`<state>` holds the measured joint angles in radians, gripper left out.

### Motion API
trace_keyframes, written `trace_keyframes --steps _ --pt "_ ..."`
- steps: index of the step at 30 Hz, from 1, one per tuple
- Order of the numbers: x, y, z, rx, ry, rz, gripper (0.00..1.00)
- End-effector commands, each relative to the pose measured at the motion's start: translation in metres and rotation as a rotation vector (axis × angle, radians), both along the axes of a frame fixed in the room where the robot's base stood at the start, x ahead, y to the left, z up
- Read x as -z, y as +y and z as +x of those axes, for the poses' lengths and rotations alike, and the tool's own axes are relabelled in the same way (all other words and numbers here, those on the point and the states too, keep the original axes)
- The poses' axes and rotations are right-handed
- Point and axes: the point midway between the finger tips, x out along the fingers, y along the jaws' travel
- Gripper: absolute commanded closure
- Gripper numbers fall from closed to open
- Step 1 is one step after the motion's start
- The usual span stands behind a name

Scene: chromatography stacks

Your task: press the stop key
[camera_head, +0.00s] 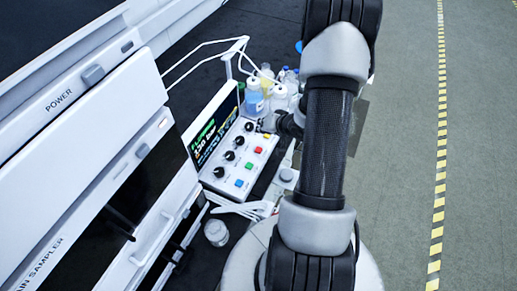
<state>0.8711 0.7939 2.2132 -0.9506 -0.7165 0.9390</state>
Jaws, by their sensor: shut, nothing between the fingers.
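A white control box (232,148) with a lit screen (210,133) stands on the dark bench. Its sloped face carries several black knobs and a column of coloured keys. The red key (259,149) sits between a yellow key (273,142) and a green key (249,166); a blue key (239,183) is lowest. I cannot read any key's label, so which is stop is not legible. My gripper (268,123) is shut and empty, near the box's upper right end, above the red key in the picture. My arm hides part of it. I cannot tell whether it touches the box.
Bottles, one with blue liquid (253,97), stand behind the box with thin tubing above. Tall white instrument stacks (100,110) line the left. A small glass jar (216,232) stands below the box. Open grey floor (405,150) lies right.

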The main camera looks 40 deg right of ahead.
Motion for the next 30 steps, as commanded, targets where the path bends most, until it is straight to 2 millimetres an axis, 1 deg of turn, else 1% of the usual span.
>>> trace_keyframes --steps 5,8,15,21,25,30 --pt "0.013 0.0 0.0 0.0 0.001 0.0 1.0" --pt "0.024 0.0 0.0 0.0 0.001 0.0 1.0" --pt "0.056 0.0 0.0 0.001 0.001 0.0 1.0" --pt "0.079 0.0 0.0 -0.001 0.002 0.001 1.0" --pt "0.086 0.0 0.0 -0.001 0.0 -0.001 1.0" --pt "0.087 0.0 0.0 -0.001 0.0 -0.001 1.0"
